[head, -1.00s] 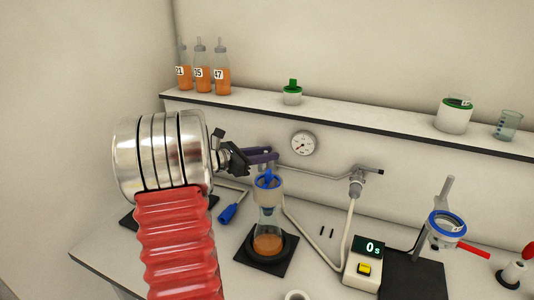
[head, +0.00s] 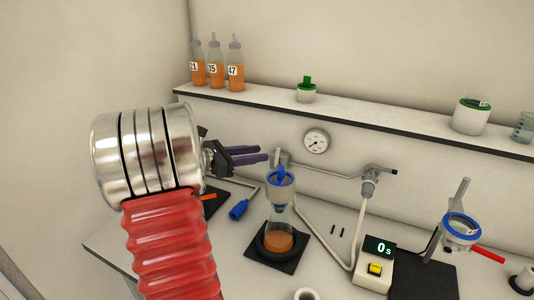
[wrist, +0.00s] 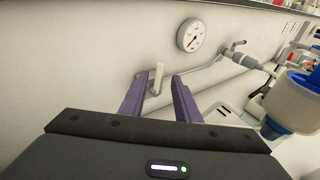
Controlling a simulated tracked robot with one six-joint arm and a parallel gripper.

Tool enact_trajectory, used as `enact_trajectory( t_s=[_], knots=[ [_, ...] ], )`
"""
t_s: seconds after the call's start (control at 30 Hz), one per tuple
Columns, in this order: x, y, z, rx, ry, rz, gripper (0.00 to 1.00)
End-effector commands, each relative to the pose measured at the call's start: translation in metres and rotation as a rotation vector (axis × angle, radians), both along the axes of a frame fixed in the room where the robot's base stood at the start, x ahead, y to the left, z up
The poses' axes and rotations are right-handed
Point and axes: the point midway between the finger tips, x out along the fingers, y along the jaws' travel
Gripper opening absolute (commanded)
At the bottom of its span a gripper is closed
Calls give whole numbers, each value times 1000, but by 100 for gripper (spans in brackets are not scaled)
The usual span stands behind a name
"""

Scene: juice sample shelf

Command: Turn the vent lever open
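A small pale upright lever (head: 278,157) sits at the left end of a thin wall pipe; I take it for the vent lever. It also shows in the wrist view (wrist: 158,76), standing upright between the tips of my two purple fingers. My gripper (head: 267,152) is open and empty, just left of the lever in the head view. In the wrist view my gripper (wrist: 160,85) shows a clear gap between its fingers. I cannot tell how far the lever is beyond the tips, but no contact shows.
A gauge (head: 316,141) is on the wall above the pipe, with a tap (head: 371,179) to the right. A flask with a blue-topped funnel (head: 280,205) stands close below. A blue-handled tool (head: 239,209) and a timer (head: 375,262) lie on the bench. Bottles (head: 216,65) line the shelf.

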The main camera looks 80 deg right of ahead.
Motion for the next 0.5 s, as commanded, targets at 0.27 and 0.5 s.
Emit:
enact_trajectory(
  t_s=[0.27, 0.5],
  knots=[
    [32, 25, 8, 0, 0, 2, 29],
    [37, 30, 9, 1, 1, -1, 29]
  ],
)
